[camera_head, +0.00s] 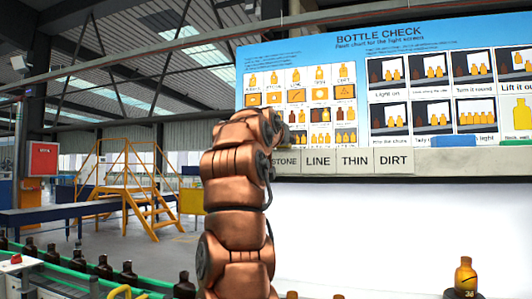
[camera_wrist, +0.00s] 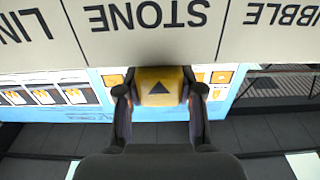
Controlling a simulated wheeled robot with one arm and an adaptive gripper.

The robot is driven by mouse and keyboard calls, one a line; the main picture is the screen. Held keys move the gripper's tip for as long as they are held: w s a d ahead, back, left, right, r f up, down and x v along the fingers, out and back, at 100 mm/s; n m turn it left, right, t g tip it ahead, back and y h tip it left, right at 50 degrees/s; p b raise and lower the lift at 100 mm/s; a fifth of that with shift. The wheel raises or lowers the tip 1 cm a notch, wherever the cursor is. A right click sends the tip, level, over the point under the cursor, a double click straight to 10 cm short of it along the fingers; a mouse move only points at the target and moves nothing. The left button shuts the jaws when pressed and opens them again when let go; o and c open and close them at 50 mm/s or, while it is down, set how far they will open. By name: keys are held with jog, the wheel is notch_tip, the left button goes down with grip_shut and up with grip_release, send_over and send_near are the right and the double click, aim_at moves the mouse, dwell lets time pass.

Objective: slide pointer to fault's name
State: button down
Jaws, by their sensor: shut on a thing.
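In the wrist view my gripper (camera_wrist: 160,94) is shut on a yellow pointer (camera_wrist: 160,84) with a black triangle, one finger on each side. The wrist picture is upside down. The triangle points at the ledge strip, beside the STONE label (camera_wrist: 147,16). LINE (camera_wrist: 28,24) is to its left and a partly cut-off label ending in BBLE (camera_wrist: 283,14) to its right. In the head view LINE (camera_head: 318,161), THIN (camera_head: 355,161) and DIRT (camera_head: 393,160) show on the strip; my arm partly covers STONE and hides the gripper and pointer.
The bottle check chart (camera_head: 395,50) stands above the strip. A blue object (camera_head: 453,140) lies on the ledge at the right. An amber bottle (camera_head: 466,276) stands at the lower right. Dark bottles (camera_head: 126,274) line the green-edged conveyor at the lower left.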

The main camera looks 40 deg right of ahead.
jog(key=s+d, duration=0.1)
jog(key=s, duration=0.2)
jog(key=s+d+b, duration=0.1)
jog(key=s, duration=0.1)
jog(key=s+d, duration=0.2)
jog(key=s, duration=0.1)
jog(key=shift+s+d+b, duration=0.1)
jog(key=shift+s+b, duration=0.2)
jog(key=shift+b, duration=0.05)
jog(key=c, duration=0.7)
grip_release()
jog(key=shift+w, duration=0.2)
